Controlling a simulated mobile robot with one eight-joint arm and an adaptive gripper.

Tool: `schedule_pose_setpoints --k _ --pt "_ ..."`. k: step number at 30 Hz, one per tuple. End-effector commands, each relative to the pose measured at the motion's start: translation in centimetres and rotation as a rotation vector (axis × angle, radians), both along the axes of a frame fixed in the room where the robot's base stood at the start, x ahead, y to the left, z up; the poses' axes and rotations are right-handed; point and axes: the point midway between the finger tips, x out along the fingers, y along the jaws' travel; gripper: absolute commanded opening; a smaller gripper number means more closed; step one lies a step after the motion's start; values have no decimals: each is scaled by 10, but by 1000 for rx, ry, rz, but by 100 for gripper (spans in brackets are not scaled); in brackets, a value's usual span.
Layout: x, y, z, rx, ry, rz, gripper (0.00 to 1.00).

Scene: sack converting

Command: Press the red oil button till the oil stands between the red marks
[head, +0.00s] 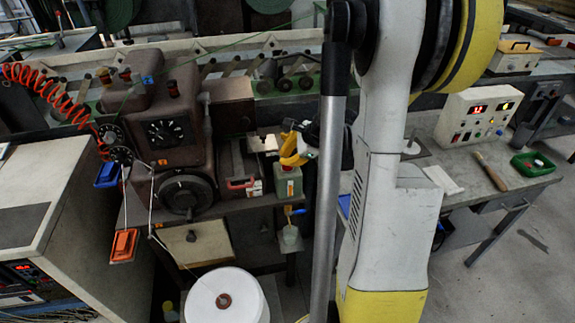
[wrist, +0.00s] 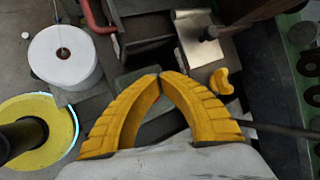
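A small green container (head: 288,184) stands at the right end of the brown machine's ledge. A small red spot (head: 288,168) on its top may be the oil button. My gripper (head: 292,161) is just above and beside it, and I cannot tell if they touch. In the wrist view my yellow fingers (wrist: 160,76) meet at the tips with nothing seen between them. No oil level or red marks can be made out.
The brown machine (head: 165,110) with gauges and a handwheel stands left of my gripper. A control box (head: 478,116) stands on the right bench. My arm blocks the centre.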

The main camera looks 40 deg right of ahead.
Motion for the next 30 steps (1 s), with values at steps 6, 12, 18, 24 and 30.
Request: schedule_pose_setpoints --k 6,12,18,24,30 --pt "0 0 -3 0 0 0 0" --pt "0 0 -6 0 0 0 0" --pt "0 0 -8 -1 1 0 0" --pt "0 0 -11 -1 1 0 0" --pt "0 0 -11 -1 1 0 0"
